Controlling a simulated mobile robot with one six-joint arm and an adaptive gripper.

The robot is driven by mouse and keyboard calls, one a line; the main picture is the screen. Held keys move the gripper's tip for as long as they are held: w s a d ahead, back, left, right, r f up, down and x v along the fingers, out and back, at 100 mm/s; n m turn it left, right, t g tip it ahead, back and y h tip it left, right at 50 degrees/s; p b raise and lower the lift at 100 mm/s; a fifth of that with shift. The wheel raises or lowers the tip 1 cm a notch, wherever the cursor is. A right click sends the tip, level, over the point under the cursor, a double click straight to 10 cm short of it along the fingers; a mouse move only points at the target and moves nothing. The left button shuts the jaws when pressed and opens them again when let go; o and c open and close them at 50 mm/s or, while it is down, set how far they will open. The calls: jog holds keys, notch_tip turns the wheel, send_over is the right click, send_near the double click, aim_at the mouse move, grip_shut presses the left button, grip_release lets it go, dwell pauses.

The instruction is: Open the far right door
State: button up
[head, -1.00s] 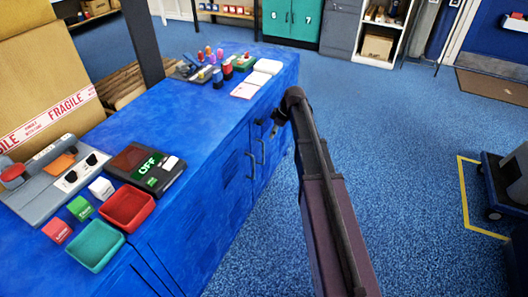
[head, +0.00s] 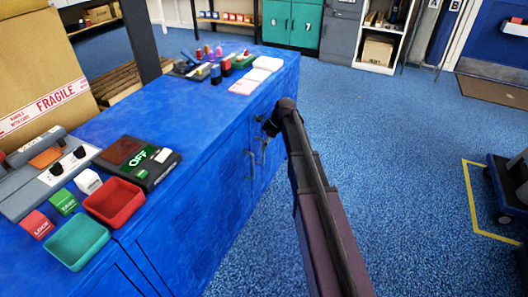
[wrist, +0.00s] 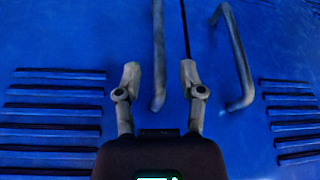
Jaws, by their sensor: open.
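The blue cabinet (head: 205,195) has doors facing the aisle. In the wrist view two doors meet at a dark vertical seam, with the right door (wrist: 275,60) to its right. That door carries a grey bow handle (wrist: 236,60). The left door (wrist: 60,40) has its own bar handle (wrist: 158,50) beside the seam. Both doors look shut. My gripper (wrist: 160,72) is open and empty, its fingertips on either side of the left door's handle in the picture. I cannot tell the depth between them. In the head view my gripper (head: 267,128) is by the cabinet front, partly hiding the handles.
The cabinet top holds a red tray (head: 114,202), a teal tray (head: 76,242) and a device marked OFF (head: 137,160). A cart (head: 508,190) stands at the right. The blue floor (head: 400,160) beside the cabinet is clear.

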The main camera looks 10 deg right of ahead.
jog(key=shift+b+x, duration=1.05)
jog(key=shift+x, duration=0.35)
grip_shut()
jog(key=shift+d, duration=0.15)
jog(key=shift+s, duration=0.15)
